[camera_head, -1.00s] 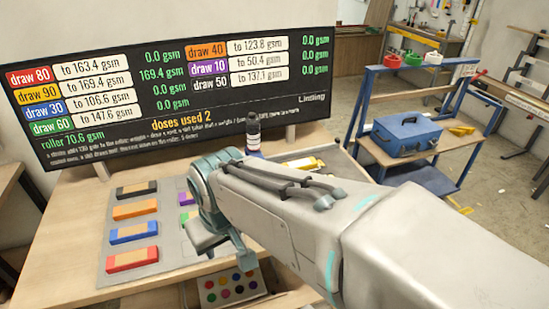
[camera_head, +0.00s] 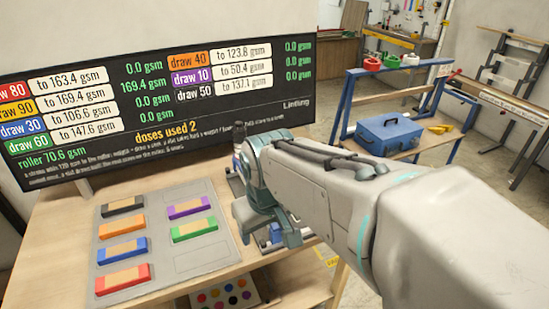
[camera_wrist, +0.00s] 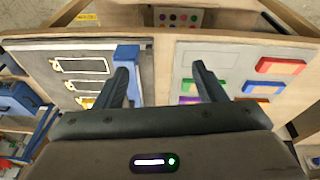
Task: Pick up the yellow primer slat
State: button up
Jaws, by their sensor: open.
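No yellow slat can be made out with certainty. My arm hides that area in the head view. My gripper (camera_wrist: 164,82) is open and empty above the worktop, with its fingers over the gap between the dark panel and the grey mat (camera_wrist: 228,57). In the head view my gripper (camera_head: 268,225) is just right of the mat.
A display board (camera_head: 150,110) stands behind. A blue toolbox (camera_head: 392,134) sits on a rack. A blue piece (camera_wrist: 127,57) is near one finger.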

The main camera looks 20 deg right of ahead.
jog(key=w+d+r+n+g, duration=0.1)
jog(key=w+d+r+n, duration=0.15)
jog(key=w, duration=0.35)
jog(key=w+d+r+n, duration=0.1)
jog(key=w+r+n, duration=0.15)
jog(key=w, duration=0.35)
jog(key=w+d+f+n+g+p, duration=0.15)
jog(key=w+d+n, duration=0.3)
jog(key=w, duration=0.45)
jog(key=w+d+f+n, duration=0.2)
jog(key=w+d+n, duration=0.3)
jog(key=w, duration=0.4)
jog(key=w+d+f+n, duration=0.2)
jog(key=w+d+f, duration=0.35)
jog(key=d, duration=0.35)
jog(key=f, duration=0.3)
jog(key=f+p, duration=0.1)
jog(key=f, duration=0.4)
jog(key=shift+s+f, duration=0.3)
jog(key=f, duration=0.1)
jog(key=f+p, duration=0.1)
jog(key=f, duration=0.2)
jog(key=shift+s+a, duration=0.25)
jog(key=shift+a, duration=0.1)
jog(key=shift+f+p, duration=0.3)
jog(key=shift+f, duration=0.3)
jog(key=c, duration=1.2)
